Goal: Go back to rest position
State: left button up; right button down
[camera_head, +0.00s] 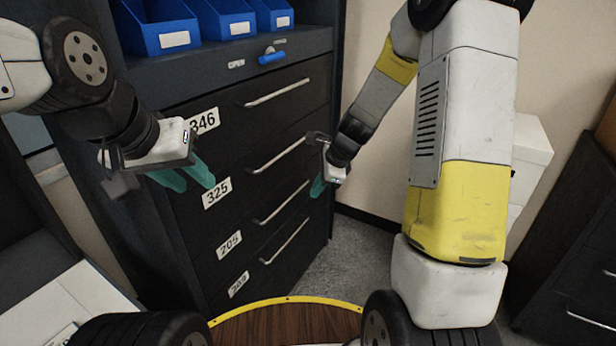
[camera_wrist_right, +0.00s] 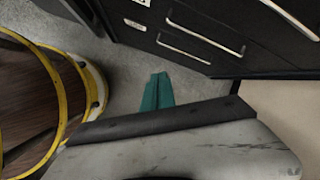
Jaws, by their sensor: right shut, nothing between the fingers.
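My left gripper (camera_head: 190,177), with teal fingers, is in front of the upper drawers of the dark cabinet (camera_head: 322,215) in the head view. Its fingers show side by side, and I cannot tell whether they are open or shut. My right gripper (camera_head: 318,188) is near the right edge of the cabinet's drawer fronts. In the right wrist view its teal fingers (camera_wrist_right: 157,92) lie together, shut and empty, above the grey floor. All the cabinet drawers look closed.
Blue bins (camera_head: 160,27) stand on the cabinet's top, above a blue handle (camera_head: 271,57). The drawers carry bar handles and number labels. White boxes (camera_head: 532,150) and another dark drawer unit (camera_head: 570,250) stand at the right. Grey floor (camera_head: 345,260) is clear between them.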

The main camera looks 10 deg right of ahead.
jog(key=s+r+n, duration=0.5)
jog(key=r, duration=0.5)
jog(key=s+d+r+n+t+h, duration=0.1)
jog(key=s+d+r+n, duration=0.1)
jog(key=s+r+n, duration=0.4)
jog(key=s+d+r+n+t, duration=0.1)
jog(key=s+r+n, duration=0.4)
jog(key=s, duration=0.9)
jog(key=d+n, duration=0.1)
jog(key=n, duration=0.2)
jog(key=shift+d+r+t+h, duration=0.25)
jog(key=shift+r+t+h, duration=0.1)
jog(key=shift+t+h, duration=0.05)
jog(key=c, duration=2.2)
grip_release()
jog(key=shift+w, duration=0.1)
